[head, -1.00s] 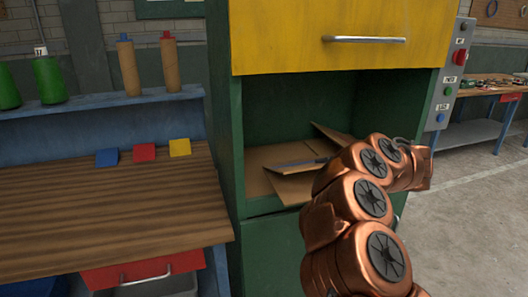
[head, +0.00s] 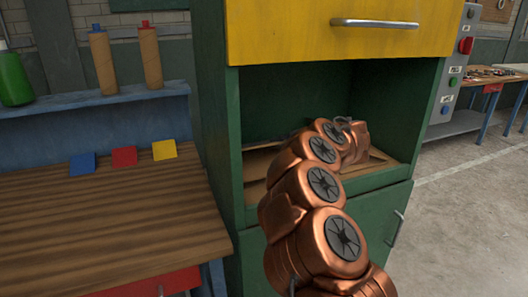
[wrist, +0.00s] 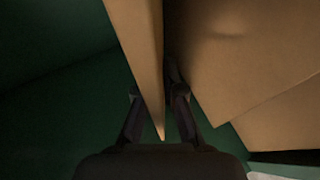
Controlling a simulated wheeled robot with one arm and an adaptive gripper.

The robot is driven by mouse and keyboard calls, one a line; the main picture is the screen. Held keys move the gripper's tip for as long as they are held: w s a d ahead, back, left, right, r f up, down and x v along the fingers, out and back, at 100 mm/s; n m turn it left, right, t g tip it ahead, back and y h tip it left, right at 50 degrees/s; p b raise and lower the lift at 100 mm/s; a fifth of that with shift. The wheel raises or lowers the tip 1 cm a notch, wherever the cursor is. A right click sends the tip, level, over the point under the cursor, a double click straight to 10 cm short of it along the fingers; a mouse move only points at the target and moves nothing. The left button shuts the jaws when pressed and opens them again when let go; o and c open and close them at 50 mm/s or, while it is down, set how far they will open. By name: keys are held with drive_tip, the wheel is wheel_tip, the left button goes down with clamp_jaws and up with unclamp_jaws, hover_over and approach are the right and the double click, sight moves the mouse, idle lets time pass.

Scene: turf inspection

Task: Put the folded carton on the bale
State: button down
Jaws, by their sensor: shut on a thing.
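The folded carton (wrist: 143,45) is brown cardboard with panels at different angles. In the wrist view one thin panel runs down between the two dark fingers of my gripper (wrist: 157,97), which is shut on it. Wider cardboard faces (wrist: 235,55) fill the right side of that view. In the head view my copper arm reaches into the open bay of the green cabinet and hides my gripper and most of the carton. Brown cardboard (head: 259,162) shows left of the arm on the bay floor. The bale is not in view.
The green cabinet (head: 215,130) has side walls close around the bay and a yellow drawer (head: 345,25) above it. A wooden bench (head: 100,215) with blue, red and yellow pieces stands left. Open floor (head: 465,215) lies right, with another workbench (head: 500,75) behind.

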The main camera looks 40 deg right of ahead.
drive_tip(key=shift+w+f, duration=0.1)
drive_tip(key=shift+w, duration=0.1)
drive_tip(key=f+b, duration=0.1)
drive_tip(key=b, duration=0.1)
drive_tip(key=f+b, duration=0.1)
drive_tip(key=f, duration=0.1)
drive_tip(key=shift+w+a+f+b, duration=0.15)
drive_tip(key=shift+a+f+b, duration=0.05)
drive_tip(key=shift+b, duration=0.2)
drive_tip(key=shift+r, duration=0.1)
drive_tip(key=c, duration=1.3)
unclamp_jaws()
drive_tip(key=v, duration=1.2)
drive_tip(key=shift+p, duration=0.4)
